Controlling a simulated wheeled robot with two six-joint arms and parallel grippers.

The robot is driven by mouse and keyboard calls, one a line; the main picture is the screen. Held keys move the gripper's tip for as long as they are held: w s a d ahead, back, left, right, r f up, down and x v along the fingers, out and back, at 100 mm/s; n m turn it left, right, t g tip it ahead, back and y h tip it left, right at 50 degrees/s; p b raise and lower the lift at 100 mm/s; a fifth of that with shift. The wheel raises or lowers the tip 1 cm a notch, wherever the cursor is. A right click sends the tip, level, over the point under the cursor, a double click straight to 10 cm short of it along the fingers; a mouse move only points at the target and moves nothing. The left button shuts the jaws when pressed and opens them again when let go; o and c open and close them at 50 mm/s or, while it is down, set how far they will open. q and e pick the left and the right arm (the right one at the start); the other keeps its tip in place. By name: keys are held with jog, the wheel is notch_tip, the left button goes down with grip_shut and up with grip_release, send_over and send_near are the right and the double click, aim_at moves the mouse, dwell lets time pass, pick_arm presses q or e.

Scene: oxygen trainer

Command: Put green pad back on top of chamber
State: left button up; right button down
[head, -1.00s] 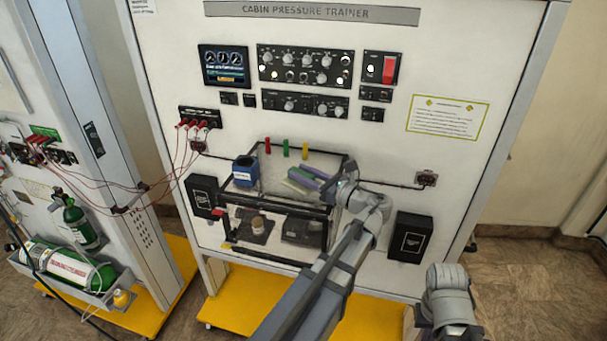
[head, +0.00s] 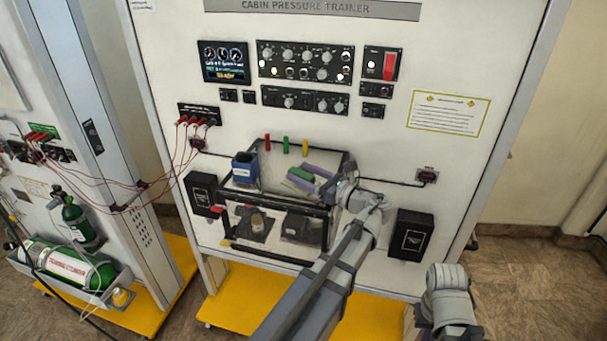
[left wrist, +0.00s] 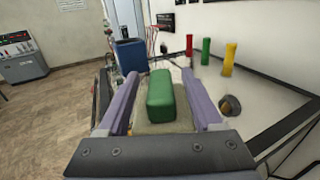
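The green pad (head: 301,174) is a small green block over the top of the clear, black-framed chamber (head: 275,208). In the left wrist view the green pad (left wrist: 160,97) lies between the two purple fingers of my left gripper (left wrist: 162,103). A gap shows between the pad and the left finger, so the gripper looks open around it. A pale beige surface (left wrist: 163,128) shows under the pad. In the head view my left gripper (head: 310,179) reaches over the chamber top from the right. My right gripper is not in view; only part of that arm shows.
A blue container (head: 245,170) stands at the chamber top's left. Red, green and yellow upright pegs (head: 286,145) line the back edge by the white panel. Black boxes (head: 411,235) hang on both sides. Red wires (head: 168,165) run at the left.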

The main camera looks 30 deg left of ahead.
pick_arm(q)
jog(key=shift+s+d, duration=0.2)
jog(key=shift+d, duration=1.1)
jog(key=shift+s+d, duration=0.2)
jog(key=shift+d, duration=1.05)
jog(key=shift+s+d, duration=0.2)
jog(key=shift+d, duration=1.1)
